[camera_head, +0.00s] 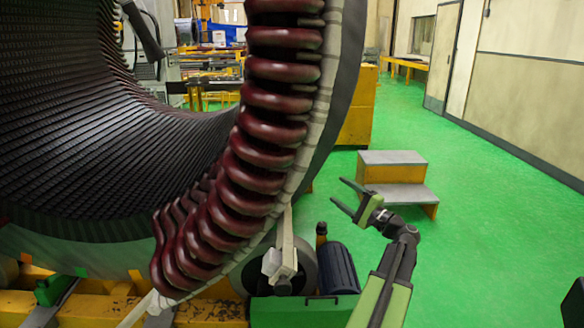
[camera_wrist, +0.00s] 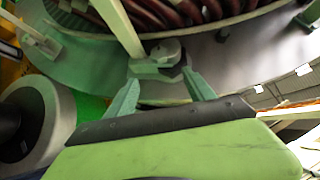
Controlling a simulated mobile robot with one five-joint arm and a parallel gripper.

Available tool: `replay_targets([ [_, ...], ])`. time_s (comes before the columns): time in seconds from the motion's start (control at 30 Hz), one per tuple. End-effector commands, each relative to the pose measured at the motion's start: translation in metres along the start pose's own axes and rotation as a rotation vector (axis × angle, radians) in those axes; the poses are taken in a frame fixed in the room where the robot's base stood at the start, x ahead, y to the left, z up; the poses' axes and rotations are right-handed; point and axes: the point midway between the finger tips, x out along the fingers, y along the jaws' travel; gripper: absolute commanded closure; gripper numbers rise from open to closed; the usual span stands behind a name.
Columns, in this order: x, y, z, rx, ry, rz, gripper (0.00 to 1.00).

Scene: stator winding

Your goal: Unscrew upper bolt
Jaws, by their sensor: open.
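The stator (camera_head: 345,60) fills the left half of the head view, with dark red coil ends (camera_head: 262,132) along its rim. My gripper (camera_head: 340,191) is open and empty in the head view, to the right of the stator's lower rim, fingers pointing left. In the wrist view my gripper (camera_wrist: 161,92) shows two spread fingers aimed at the stator's grey ring (camera_wrist: 225,55). A grey block with a rounded top (camera_wrist: 165,54) appears beyond and between the fingertips. I cannot tell whether it is the upper bolt. No bolt is clearly seen in the head view.
Below the stator are a roller (camera_head: 298,262), a dark blue motor (camera_head: 338,268) and a green box (camera_head: 300,311). A pale strap (camera_head: 287,240) hangs from the rim. A yellow step stool (camera_head: 392,178) stands behind my gripper. Green floor (camera_head: 470,250) is free at right.

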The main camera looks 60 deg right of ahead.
Motion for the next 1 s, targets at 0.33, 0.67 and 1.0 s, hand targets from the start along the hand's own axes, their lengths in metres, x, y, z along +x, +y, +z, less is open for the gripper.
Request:
replay_targets([
  [0.33,0.057,-0.002,0.001,0.000,-0.006,0.003,0.38],
  [0.67,0.139,-0.001,0.002,-0.001,-0.007,0.004,0.38],
  [1.0,0.176,0.001,0.002,-0.001,-0.004,0.004,0.38],
])
